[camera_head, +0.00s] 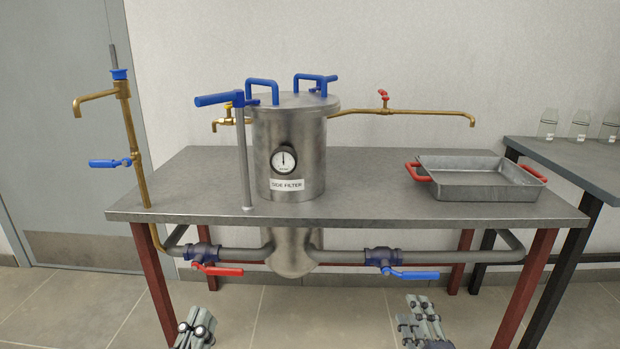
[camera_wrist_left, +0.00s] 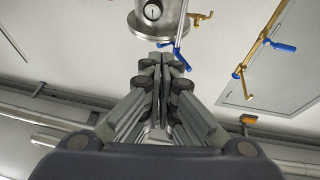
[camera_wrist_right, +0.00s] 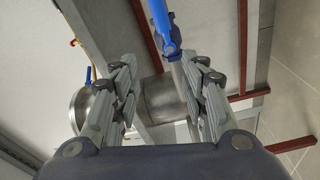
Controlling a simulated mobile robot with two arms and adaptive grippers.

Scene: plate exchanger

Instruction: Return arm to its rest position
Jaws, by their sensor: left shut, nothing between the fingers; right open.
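My left gripper (camera_head: 197,326) is low at the bottom of the head view, in front of the table and below the red-handled valve. Its fingers are together and empty in the left wrist view (camera_wrist_left: 162,75). My right gripper (camera_head: 420,308) is at the bottom right of centre in the head view, below the blue-handled valve. Its fingers stand apart with nothing held in the right wrist view (camera_wrist_right: 160,85). Both grippers are apart from the equipment.
A steel side filter (camera_head: 290,150) with a gauge stands through the table (camera_head: 370,190). Below it run a red valve handle (camera_head: 220,270) and a blue valve handle (camera_head: 412,274). A metal tray (camera_head: 480,190) sits at the right. A brass tap pipe (camera_head: 135,150) rises at the left.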

